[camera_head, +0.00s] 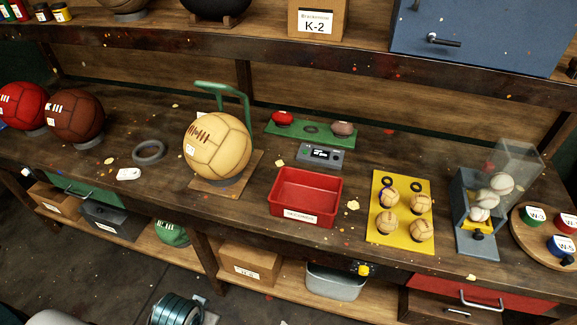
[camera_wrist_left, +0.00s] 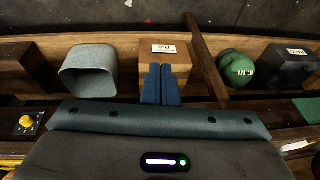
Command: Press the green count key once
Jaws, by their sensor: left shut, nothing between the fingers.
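A small grey counter box (camera_head: 320,154) with a lit dark display lies on the table behind the red tray, in front of the green stand. A green key on it is too small to make out. My left gripper (camera_wrist_left: 161,70) shows in the left wrist view, its two blue fingers shut together and empty. In that view it is in front of a brown box on the lower shelf, and the counter box is not seen there. I cannot make out either gripper in the head view.
A red tray (camera_head: 305,193), a large tan ball (camera_head: 218,148) on a stand with a green handle, and a yellow board (camera_head: 397,240) with several small balls surround the counter. A yellow knob (camera_head: 363,270) sits on the table's front edge. An upper shelf overhangs the back.

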